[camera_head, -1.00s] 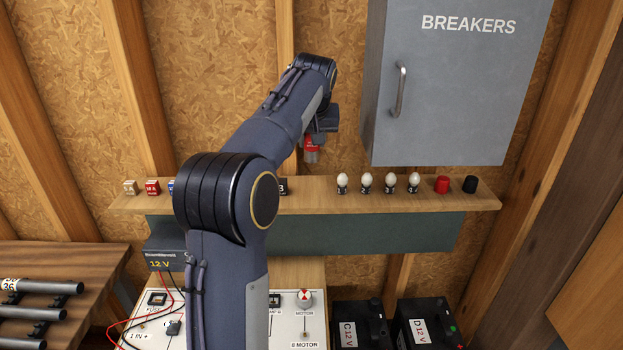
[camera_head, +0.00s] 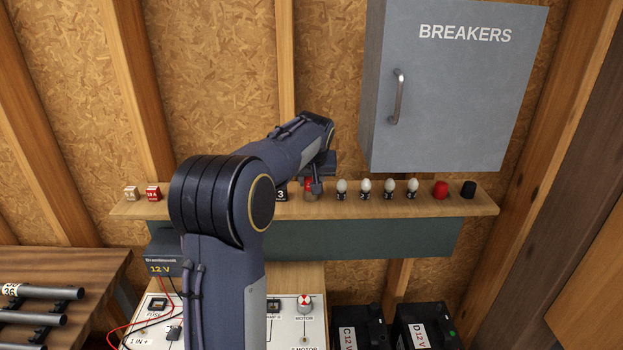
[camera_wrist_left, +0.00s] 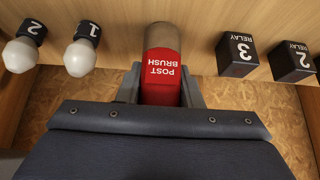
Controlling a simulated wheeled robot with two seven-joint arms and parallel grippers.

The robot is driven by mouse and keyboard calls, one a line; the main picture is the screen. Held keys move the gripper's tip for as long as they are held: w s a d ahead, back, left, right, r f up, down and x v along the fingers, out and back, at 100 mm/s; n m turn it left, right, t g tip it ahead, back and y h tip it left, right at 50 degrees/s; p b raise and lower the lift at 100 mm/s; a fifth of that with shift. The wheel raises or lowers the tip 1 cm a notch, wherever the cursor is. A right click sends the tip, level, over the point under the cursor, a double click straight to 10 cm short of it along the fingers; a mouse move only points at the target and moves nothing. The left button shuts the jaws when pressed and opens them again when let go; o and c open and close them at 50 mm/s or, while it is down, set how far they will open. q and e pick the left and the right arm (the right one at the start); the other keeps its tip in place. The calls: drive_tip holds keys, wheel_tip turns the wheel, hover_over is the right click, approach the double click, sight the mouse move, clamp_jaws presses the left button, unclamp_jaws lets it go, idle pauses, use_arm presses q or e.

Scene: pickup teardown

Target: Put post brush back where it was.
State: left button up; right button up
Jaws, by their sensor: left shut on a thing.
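The post brush (camera_head: 308,184) has a red top and a grey lower end. It also shows in the left wrist view (camera_wrist_left: 160,72) with its label facing the camera. My left gripper (camera_head: 317,187) is shut on its red part, with one finger on each side in the left wrist view (camera_wrist_left: 161,92). The brush is upright at the wooden shelf (camera_head: 420,203), between the relay 3 block (camera_head: 282,191) and the bulb marked 1 (camera_head: 342,187). I cannot tell whether its lower end touches the shelf. My right gripper is out of view.
More bulbs (camera_head: 389,187), a red cap (camera_head: 441,188) and a black cap (camera_head: 469,188) stand to the right on the shelf. Fuse blocks (camera_head: 152,193) stand at its left. The grey breaker box (camera_head: 450,95) hangs above right. My left arm hides part of the shelf.

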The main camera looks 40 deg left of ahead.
use_arm(q)
drive_tip(key=o, duration=1)
drive_tip(key=shift+f, duration=0.1)
